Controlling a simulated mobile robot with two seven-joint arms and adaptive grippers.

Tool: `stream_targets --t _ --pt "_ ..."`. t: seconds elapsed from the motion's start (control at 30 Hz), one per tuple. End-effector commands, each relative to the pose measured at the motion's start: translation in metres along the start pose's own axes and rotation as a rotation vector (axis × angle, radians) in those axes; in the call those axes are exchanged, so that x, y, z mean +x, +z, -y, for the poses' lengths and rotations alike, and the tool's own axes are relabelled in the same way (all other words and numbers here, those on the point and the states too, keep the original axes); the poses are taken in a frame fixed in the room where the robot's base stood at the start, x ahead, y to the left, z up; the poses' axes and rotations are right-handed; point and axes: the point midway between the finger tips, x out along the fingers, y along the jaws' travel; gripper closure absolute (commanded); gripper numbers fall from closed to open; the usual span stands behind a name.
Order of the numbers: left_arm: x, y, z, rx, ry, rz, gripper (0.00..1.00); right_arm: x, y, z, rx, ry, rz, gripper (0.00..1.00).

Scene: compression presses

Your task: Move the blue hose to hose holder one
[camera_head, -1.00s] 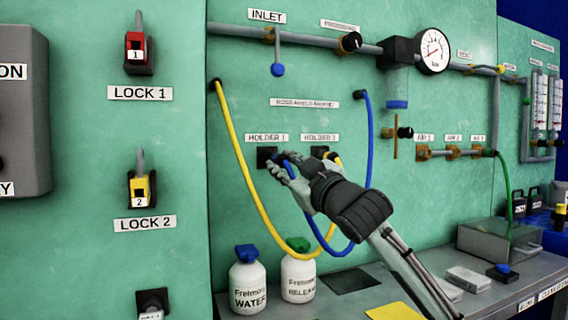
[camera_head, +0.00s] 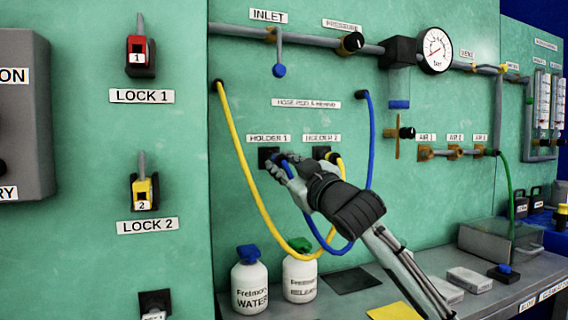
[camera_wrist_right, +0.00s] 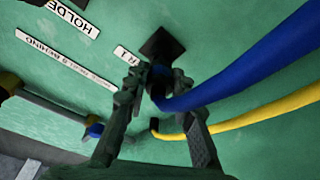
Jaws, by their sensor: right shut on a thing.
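The blue hose (camera_head: 371,140) hangs from a black fitting on the green wall, loops down and rises to my right gripper (camera_head: 279,166). My right gripper is shut on the hose's free end, right at the black socket of holder one (camera_head: 267,154), under the HOLDER 1 label. In the right wrist view the blue hose (camera_wrist_right: 245,58) runs in between the fingertips (camera_wrist_right: 160,92), with the dark square holder (camera_wrist_right: 163,44) just beyond. Whether the end is seated in the holder cannot be told. My left gripper is not in view.
A yellow hose (camera_head: 241,158) loops down to holder two (camera_head: 322,152), close beside my right gripper, and crosses near the blue hose. Two white bottles (camera_head: 249,278) stand below on the grey bench (camera_head: 375,282). A pipe with a gauge (camera_head: 434,50) runs above.

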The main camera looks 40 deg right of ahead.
Motion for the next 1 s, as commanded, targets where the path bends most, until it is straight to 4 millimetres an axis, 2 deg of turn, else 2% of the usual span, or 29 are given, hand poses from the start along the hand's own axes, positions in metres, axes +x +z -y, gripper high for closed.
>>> stream_targets --t 0.67,0.7,0.87,1.0 --pt "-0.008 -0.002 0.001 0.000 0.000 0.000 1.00 0.016 0.004 -0.001 0.000 0.001 0.000 1.00" --pt "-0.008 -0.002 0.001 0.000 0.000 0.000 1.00 0.016 0.004 0.000 0.000 0.001 -0.001 0.72" --pt "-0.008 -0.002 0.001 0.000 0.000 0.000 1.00 0.016 0.004 0.000 0.000 0.001 0.000 0.52" --pt "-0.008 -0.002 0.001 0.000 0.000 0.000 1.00 0.016 0.004 0.000 0.000 0.001 0.000 0.51"
